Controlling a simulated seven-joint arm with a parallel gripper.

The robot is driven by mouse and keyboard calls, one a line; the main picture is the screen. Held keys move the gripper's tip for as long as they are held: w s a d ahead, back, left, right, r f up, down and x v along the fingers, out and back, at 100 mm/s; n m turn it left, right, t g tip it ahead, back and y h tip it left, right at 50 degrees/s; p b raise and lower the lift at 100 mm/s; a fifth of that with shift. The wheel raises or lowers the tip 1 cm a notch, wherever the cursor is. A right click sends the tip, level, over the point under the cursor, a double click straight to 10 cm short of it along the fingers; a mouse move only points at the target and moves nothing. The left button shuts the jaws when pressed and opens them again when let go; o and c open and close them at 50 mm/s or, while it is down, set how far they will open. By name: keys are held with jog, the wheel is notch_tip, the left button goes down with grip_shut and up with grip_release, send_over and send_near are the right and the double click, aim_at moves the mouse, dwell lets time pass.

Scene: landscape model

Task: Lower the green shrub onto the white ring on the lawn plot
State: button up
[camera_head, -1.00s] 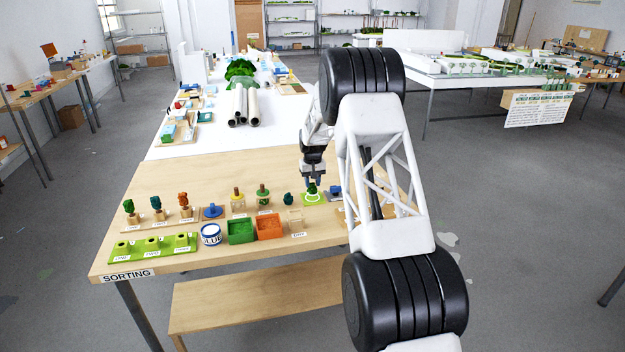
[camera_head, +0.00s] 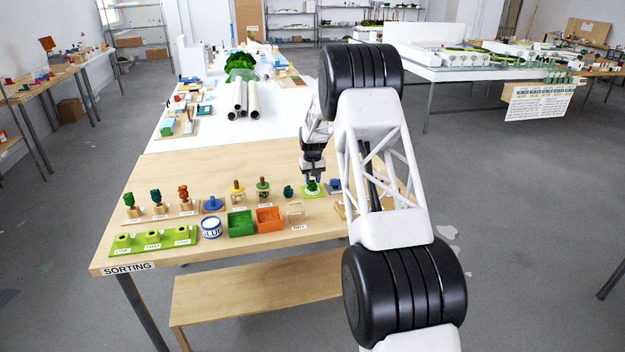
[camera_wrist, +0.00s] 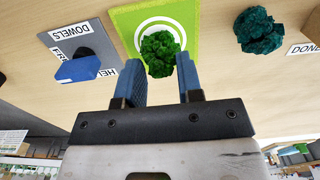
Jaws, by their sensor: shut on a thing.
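The green shrub (camera_wrist: 160,54) is held between the blue fingers of my gripper (camera_wrist: 158,80). In the wrist view it covers the middle of the white ring (camera_wrist: 140,26), whose arc shows around its far side. The ring lies on the bright green lawn plot (camera_wrist: 186,12). In the head view the small shrub (camera_head: 312,186) is over the lawn plot (camera_head: 318,193), below my gripper (camera_head: 313,178). The shrub is at or very near the plot; I cannot tell whether its base touches. Its base is hidden.
A dark teal shrub (camera_wrist: 258,31) stands right of the plot in the wrist view, near a DONE label. A grey DOWELS plate (camera_wrist: 78,48) with a blue piece lies left. Green (camera_head: 241,223) and orange (camera_head: 269,220) bins and a glue tin (camera_head: 211,228) stand nearer the table's front.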

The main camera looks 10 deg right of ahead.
jog(key=o, duration=0.8)
jog(key=shift+r, duration=0.1)
jog(key=shift+r, duration=3.35)
jog(key=shift+s+r, duration=0.1)
jog(key=shift+r, duration=0.05)
